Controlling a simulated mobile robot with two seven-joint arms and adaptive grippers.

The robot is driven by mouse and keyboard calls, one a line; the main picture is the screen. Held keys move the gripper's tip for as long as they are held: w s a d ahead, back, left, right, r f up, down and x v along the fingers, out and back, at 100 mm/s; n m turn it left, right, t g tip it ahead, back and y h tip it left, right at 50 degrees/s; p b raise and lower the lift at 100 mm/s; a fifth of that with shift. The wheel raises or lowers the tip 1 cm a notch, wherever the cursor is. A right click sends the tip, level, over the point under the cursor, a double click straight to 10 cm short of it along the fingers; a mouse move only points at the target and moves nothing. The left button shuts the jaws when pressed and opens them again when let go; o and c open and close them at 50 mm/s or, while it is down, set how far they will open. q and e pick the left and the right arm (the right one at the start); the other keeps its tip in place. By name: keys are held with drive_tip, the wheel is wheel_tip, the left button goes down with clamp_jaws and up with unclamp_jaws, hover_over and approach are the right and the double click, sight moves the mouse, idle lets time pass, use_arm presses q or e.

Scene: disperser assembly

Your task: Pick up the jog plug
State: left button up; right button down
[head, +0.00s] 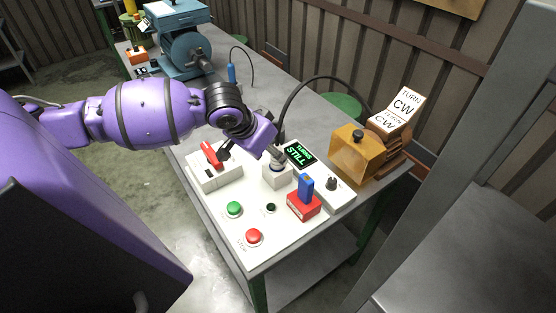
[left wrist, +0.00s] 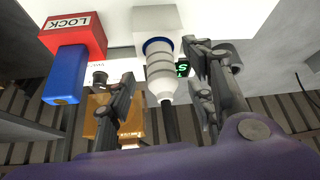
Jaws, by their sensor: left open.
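The jog plug, a pale ribbed cylinder with a dark cable, shows in the left wrist view (left wrist: 160,75) and near the gripper in the head view (head: 276,155). Its end meets a blue-ringed opening in a white socket block (head: 277,177), which also shows in the left wrist view (left wrist: 155,22). My left gripper (left wrist: 163,65) is open, with one dark finger on each side of the plug. I cannot tell whether either finger touches it. In the head view the left gripper (head: 270,150) is over the panel, its fingers partly hidden. My right gripper is not in view.
A red LOCK block (head: 303,207) with a blue lever (head: 306,187) stands close to the socket. A green display (head: 299,153), black knob (head: 332,184), red-handled switch (head: 211,155), green button (head: 234,209) and red button (head: 254,237) surround it. A brown box (head: 357,154) stands behind right.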

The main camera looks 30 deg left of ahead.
use_arm(q)
drive_tip(key=shift+x, duration=0.9)
drive_tip(key=shift+w+d+f, duration=0.1)
drive_tip(key=shift+w+f, duration=0.15)
drive_tip(key=shift+w, duration=0.05)
drive_tip(key=shift+w+f, duration=0.1)
drive_tip(key=c, duration=1.1)
clamp_jaws()
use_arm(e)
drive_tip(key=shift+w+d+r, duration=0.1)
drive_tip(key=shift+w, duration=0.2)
use_arm(q)
drive_tip(key=shift+r, duration=0.25)
